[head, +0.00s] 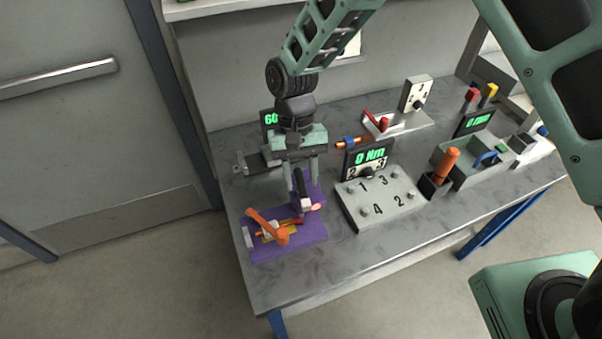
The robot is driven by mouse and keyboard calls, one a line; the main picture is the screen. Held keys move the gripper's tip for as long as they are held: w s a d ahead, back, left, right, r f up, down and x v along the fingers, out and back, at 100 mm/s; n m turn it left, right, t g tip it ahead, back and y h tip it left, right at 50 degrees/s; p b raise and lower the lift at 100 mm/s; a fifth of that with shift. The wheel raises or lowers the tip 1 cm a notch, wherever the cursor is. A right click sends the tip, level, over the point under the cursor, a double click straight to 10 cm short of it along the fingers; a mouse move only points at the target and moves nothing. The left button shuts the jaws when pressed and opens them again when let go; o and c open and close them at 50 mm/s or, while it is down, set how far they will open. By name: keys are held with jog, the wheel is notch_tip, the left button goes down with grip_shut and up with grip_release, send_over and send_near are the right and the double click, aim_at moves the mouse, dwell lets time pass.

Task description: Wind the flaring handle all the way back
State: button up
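The flaring tool (283,236) lies on a purple mat (290,247) at the front left of the workbench. Its orange handle (262,222) slants up to the left, and an orange knob-like end faces the front. A dark upright piece with a pale, reddish end (304,200) stands just behind it. My gripper (302,178) points down above the back of the mat, behind and to the right of the orange handle. Its two grey fingers look spread, one on each side of the dark upright piece. I cannot tell whether they touch it. The gripper looks apart from the orange handle.
A grey block with numbered bolts (380,200) and a "0 Nm" display (369,157) stands right of the mat. An orange-handled tool (446,165) sits in a dark holder further right. A green display (270,118) is behind my gripper. The bench's front left corner is clear.

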jog(key=shift+s+f, duration=0.15)
jog(key=shift+f, duration=0.2)
grip_shut()
